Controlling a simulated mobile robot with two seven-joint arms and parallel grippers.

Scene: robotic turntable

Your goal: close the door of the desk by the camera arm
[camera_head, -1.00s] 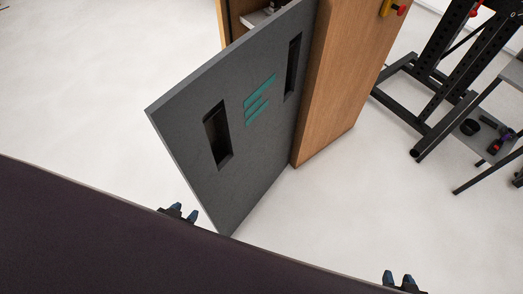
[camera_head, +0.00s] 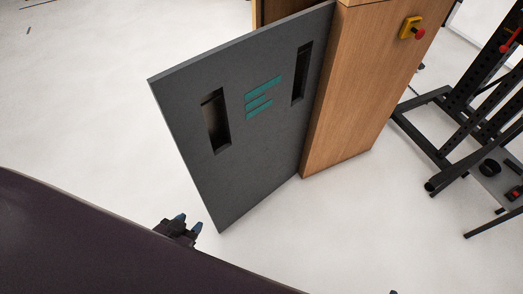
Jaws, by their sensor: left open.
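The grey door (camera_head: 245,170) stands swung open from the wooden desk (camera_head: 355,95), its hinge side at the desk's near left edge. It has two dark slots and teal stripes on its face. My left gripper (camera_head: 188,223) shows low in the view, with dark fingers and blue tips. It is open and empty, just left of the door's lower corner, and seems apart from it. My right gripper is almost wholly out of view at the bottom edge, where only a small dark tip shows. The camera arm is not in view.
A black metal frame (camera_head: 440,125) stands at right, with a grey low shelf (camera_head: 500,185) holding dark tools. White floor (camera_head: 85,90) is clear left of the door. My dark body fills the lower left.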

